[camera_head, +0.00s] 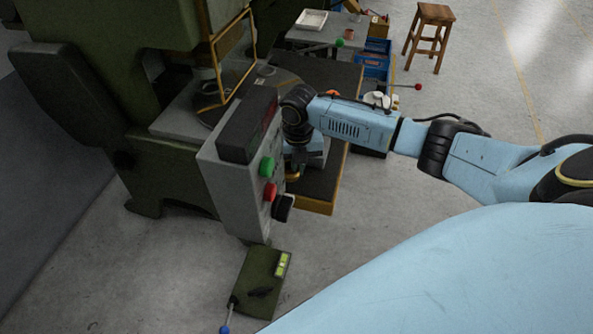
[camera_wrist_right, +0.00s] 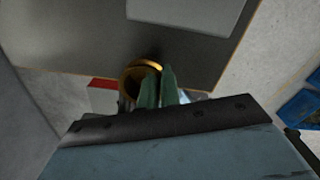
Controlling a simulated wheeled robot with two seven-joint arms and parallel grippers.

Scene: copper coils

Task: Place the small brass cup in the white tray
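The small brass cup (camera_wrist_right: 130,74) shows in the right wrist view as a gold ring-like rim at the fingertips. In the head view a bit of brass (camera_head: 292,177) shows under my right wrist, beside the grey control box. My right gripper (camera_wrist_right: 159,80) has its two green fingers close together at the cup's right-hand rim and looks shut on the cup wall. In the head view the right gripper (camera_head: 297,160) is mostly hidden by its wrist and the control box. The white tray (camera_head: 312,20) lies on a grey table at the back. My left gripper is not in view.
The grey control box (camera_head: 240,165) with coloured buttons stands close left of my right gripper. A dark worktop (camera_head: 318,185) with a yellow edge lies beneath. Blue crates (camera_head: 373,66) and a wooden stool (camera_head: 430,35) stand further back. The floor at right is clear.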

